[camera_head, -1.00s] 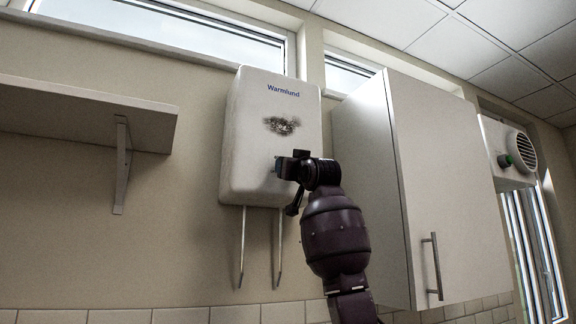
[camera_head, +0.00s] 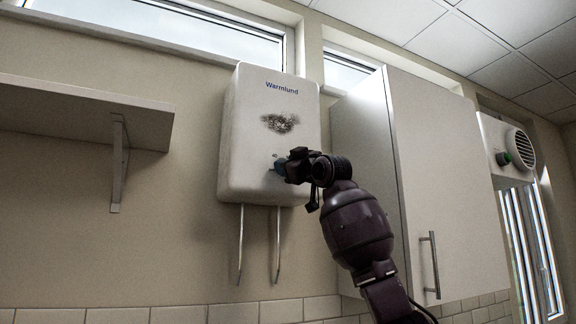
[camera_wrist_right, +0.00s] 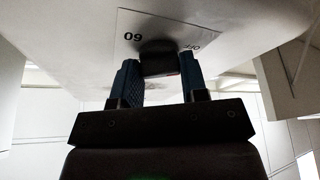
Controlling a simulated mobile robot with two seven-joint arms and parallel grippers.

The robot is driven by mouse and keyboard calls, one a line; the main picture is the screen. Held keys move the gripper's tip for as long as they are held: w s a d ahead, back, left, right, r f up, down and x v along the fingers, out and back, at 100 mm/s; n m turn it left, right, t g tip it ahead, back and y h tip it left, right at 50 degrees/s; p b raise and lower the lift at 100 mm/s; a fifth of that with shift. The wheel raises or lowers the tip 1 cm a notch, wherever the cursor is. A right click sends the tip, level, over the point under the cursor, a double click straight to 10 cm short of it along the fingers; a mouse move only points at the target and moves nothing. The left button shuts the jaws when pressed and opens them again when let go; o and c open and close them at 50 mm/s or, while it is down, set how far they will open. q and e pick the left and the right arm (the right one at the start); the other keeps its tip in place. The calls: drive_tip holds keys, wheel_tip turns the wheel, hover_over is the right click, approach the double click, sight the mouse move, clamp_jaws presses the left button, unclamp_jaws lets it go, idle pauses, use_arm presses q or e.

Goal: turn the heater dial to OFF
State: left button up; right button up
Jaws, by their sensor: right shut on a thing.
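The white heater (camera_head: 262,110), lettered "Warmlund", hangs on the wall. It has a dark scorched patch on its front. My right gripper (camera_head: 279,167) is at the lower right of the heater's front. In the right wrist view, its two blue fingers (camera_wrist_right: 160,72) are shut on the dark heater dial (camera_wrist_right: 158,55), one on each side. The dial sits on a pale plate (camera_wrist_right: 128,22) with an upside-down "60" at left and a partly seen "OFF" at right. The dial's pointer is not clear. In the head view the gripper hides most of the dial. My left gripper is not in view.
A white wall cabinet (camera_head: 440,170) stands close to the right of the heater, beside my right arm. Two pipes (camera_head: 240,245) hang below the heater. A shelf (camera_head: 85,112) is at left.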

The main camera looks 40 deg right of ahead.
drive_tip(key=o, duration=0.9)
use_arm(q)
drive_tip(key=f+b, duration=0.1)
drive_tip(key=b, duration=0.1)
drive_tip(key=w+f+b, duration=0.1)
drive_tip(key=b, duration=0.1)
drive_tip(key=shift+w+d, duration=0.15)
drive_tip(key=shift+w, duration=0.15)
use_arm(e)
drive_tip(key=v, duration=1)
drive_tip(key=shift+s+f, duration=0.15)
drive_tip(key=shift+s, duration=0.2)
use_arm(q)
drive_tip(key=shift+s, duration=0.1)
use_arm(e)
drive_tip(key=shift+f, duration=0.1)
